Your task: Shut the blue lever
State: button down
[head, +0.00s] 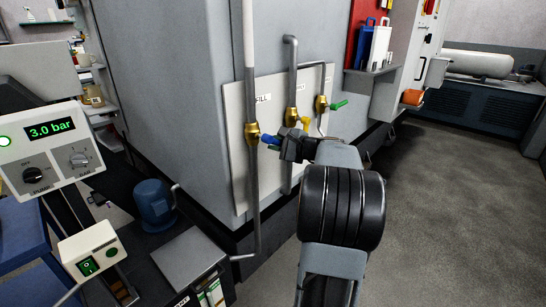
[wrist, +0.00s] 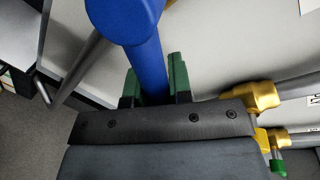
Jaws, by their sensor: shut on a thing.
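The blue lever (head: 271,139) sits on a brass valve (head: 252,133) on the leftmost vertical pipe. It points out from the valve toward the right, across the line of the pipe. My gripper (head: 280,143) is at the lever's outer end in the head view and partly covers it. In the wrist view the blue lever (wrist: 143,50) runs down between the green-padded fingers of my gripper (wrist: 155,82), one on each side. My gripper is shut on the lever.
The yellow lever (head: 305,122) is just right of my gripper, and the green lever (head: 339,104) is farther right. Grey pipes run up the pale panel (head: 236,110). A pressure display (head: 50,128) reads 3.0 bar at left. The floor (head: 440,190) at right is clear.

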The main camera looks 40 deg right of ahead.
jog(key=shift+w+d+r+n+h+b, duration=0.1)
jog(key=shift+d+r+n+h+b, duration=0.15)
jog(key=shift+r+n+b, duration=0.55)
jog(key=shift+s+d+r+n+h+b, duration=0.15)
jog(key=shift+r+n+h+b, duration=0.25)
jog(key=shift+n+b, duration=0.6)
jog(key=shift+w+d+r+n+h+b, duration=0.2)
jog(key=shift+r+n+b, duration=0.45)
jog(key=shift+n+b, duration=0.3)
jog(key=shift+r, duration=0.1)
jog(key=c, duration=1)
grip_release()
jog(key=shift+c, duration=0.2)
jog(key=p+v, duration=0.2)
jog(key=v, duration=1.2)
